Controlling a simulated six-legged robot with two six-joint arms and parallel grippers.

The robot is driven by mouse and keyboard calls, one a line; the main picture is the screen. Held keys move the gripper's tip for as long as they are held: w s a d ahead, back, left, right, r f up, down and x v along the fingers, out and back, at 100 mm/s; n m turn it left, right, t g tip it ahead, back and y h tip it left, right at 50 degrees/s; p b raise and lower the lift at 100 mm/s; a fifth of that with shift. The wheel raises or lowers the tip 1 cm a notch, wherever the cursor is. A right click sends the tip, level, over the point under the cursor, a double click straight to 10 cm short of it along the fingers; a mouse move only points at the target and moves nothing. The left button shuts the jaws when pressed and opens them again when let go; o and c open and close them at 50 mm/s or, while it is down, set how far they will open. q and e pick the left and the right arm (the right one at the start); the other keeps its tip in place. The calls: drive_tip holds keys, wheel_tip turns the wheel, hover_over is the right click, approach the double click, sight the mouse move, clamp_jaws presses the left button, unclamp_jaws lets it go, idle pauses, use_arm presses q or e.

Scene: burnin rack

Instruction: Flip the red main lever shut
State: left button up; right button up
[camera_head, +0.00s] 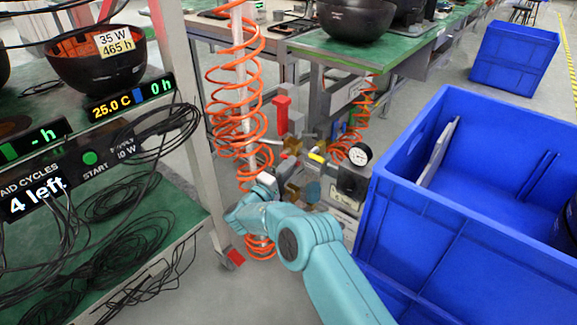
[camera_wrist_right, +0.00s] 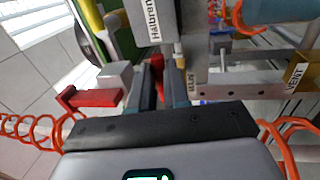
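The red main lever (camera_head: 282,113) stands upright above the brass valve fittings (camera_head: 291,146) in the head view. That gripper's two dark fingers are apart. A dark red piece (camera_wrist_right: 158,68) shows between or beyond them; I cannot tell if they touch it. A brighter red L-shaped piece (camera_wrist_right: 88,98) lies left of the fingers beside a grey block. In the head view my right arm's wrist is low, beside the orange coil, and the fingertips are hard to make out. My left gripper is out of view.
An orange coiled hose (camera_head: 238,130) hangs around a post beside my right wrist. A round gauge (camera_head: 360,154) sits right of the valves. A large blue crate (camera_head: 400,210) stands at the right. A rack with cables (camera_head: 110,260) fills the left.

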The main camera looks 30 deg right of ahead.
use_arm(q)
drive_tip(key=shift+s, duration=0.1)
use_arm(e)
drive_tip(key=o, duration=0.4)
drive_tip(key=shift+s, duration=0.1)
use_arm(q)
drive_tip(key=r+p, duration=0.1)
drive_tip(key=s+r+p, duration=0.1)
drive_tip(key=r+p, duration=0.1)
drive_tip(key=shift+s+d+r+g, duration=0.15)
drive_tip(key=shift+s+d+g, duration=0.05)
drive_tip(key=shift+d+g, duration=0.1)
use_arm(e)
drive_tip(key=v, duration=1.6)
drive_tip(key=shift+a+f, duration=0.15)
drive_tip(key=shift+a, duration=0.05)
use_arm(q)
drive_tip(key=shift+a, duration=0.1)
